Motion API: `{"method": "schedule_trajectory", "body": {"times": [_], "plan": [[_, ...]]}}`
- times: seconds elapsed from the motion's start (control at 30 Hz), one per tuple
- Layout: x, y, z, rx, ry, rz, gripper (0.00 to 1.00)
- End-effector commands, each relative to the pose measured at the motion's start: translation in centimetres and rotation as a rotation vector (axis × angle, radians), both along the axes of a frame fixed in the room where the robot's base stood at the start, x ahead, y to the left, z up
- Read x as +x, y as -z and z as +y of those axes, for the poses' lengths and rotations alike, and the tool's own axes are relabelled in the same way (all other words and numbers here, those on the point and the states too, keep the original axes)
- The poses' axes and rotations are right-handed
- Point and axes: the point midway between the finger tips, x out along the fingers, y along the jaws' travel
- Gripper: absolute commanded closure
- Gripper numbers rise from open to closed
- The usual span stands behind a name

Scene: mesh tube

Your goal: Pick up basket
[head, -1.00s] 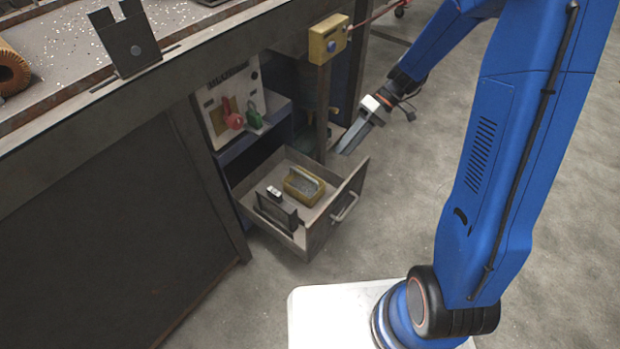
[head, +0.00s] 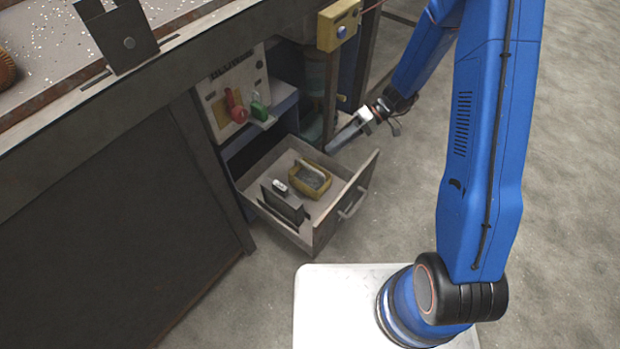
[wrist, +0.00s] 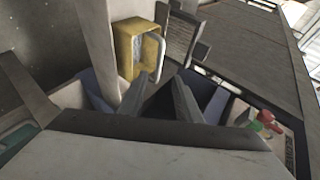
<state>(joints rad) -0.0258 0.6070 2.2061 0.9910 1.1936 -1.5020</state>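The basket (head: 298,181) is a small yellow tray with a grey inside and a pale curved handle. It sits in the open drawer (head: 322,236), beside a black holder (head: 285,207). In the wrist view the basket (wrist: 127,50) shows at upper middle, beyond my fingertips, its pale handle on its right side. My gripper (head: 340,138) is above the drawer's back right side, to the upper right of the basket and apart from it. In the wrist view my gripper (wrist: 161,77) has its two fingers spread, with nothing held between them.
A post with a yellow box (head: 339,25) stands behind the drawer, close to my gripper. A panel with a red padlock (head: 236,105) and a green padlock (head: 259,111) hangs inside the cabinet. The workbench (head: 130,95) overhangs on the left.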

Motion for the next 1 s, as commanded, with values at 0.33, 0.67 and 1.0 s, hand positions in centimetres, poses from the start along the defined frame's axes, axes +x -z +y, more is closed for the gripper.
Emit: {"method": "schedule_trajectory", "body": {"times": [0.33, 0.67, 1.0], "plan": [[-2.1, 2.7, 4.1, 0.0, -0.002, 0.001, 0.69], [-3.0, 4.2, 5.9, -0.001, -0.003, 0.003, 0.69], [-4.1, 6.0, 8.4, -0.001, 0.0, 0.001, 0.69]]}}
